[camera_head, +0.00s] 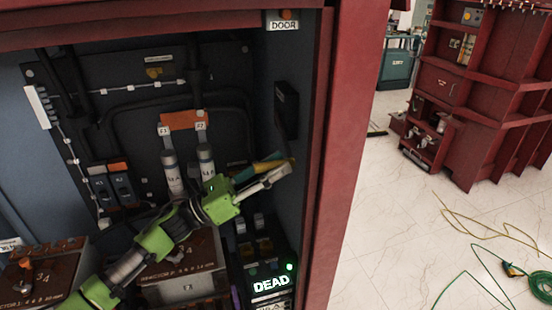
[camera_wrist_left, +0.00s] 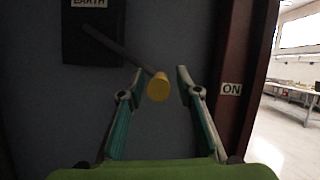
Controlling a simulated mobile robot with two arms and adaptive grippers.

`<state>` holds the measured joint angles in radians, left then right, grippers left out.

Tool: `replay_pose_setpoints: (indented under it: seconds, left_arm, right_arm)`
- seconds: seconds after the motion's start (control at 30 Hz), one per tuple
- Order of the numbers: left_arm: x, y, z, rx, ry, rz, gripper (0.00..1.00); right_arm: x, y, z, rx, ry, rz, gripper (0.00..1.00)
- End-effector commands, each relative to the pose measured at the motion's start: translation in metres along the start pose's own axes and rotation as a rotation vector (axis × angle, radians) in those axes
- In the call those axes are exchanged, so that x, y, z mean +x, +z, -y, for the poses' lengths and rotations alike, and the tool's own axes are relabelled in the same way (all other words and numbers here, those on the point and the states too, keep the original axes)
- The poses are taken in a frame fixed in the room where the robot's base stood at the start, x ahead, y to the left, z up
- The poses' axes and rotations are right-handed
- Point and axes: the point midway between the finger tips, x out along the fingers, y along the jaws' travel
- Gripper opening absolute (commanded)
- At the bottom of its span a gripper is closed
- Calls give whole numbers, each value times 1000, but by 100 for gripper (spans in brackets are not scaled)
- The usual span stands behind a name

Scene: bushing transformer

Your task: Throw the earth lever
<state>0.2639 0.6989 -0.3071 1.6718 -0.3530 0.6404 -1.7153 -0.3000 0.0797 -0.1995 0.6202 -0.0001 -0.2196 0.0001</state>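The earth lever is a dark rod with a yellow knob (camera_wrist_left: 158,87) at its end. It comes out of a dark box (camera_wrist_left: 93,38) labelled EARTH in the left wrist view. The knob shows between the fingertips of my left gripper (camera_wrist_left: 167,78), with a gap visible on both sides. The gripper is open. In the head view my left gripper (camera_head: 286,168) reaches to the cabinet's right inner wall, just below a dark box (camera_head: 286,105). The fingers largely hide the lever there. My right gripper is not in view.
A red door frame (camera_head: 345,150) stands close right of the gripper; an ON label (camera_wrist_left: 231,89) is beside it. Transformer parts and a lit DEAD indicator (camera_head: 271,284) are below. Cables (camera_head: 490,270) lie on the open floor outside.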

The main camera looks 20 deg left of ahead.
Motion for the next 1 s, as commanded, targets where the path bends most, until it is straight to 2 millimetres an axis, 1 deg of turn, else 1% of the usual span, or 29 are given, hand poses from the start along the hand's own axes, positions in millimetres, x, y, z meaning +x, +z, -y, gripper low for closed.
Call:
replay_pose_setpoints:
  seconds: [0.1,0.33,0.37,0.4,0.47,0.67,1.0]
  left_arm:
    - [4,0,0,0,1,0,32]
    - [5,-1,0,0,1,-1,32]
    - [5,-1,0,0,1,0,26]
    - [5,-1,0,0,1,-1,16]
    - [5,-1,0,0,1,0,0]
    - [5,0,0,-1,1,0,0]
    - [11,5,-2,-38,16,2,0]
  right_arm:
    - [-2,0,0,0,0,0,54]
    - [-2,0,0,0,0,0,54]
    - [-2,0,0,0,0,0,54]
    - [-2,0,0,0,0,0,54]
    - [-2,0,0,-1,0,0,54]
    - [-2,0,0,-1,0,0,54]
    - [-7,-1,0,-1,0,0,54]
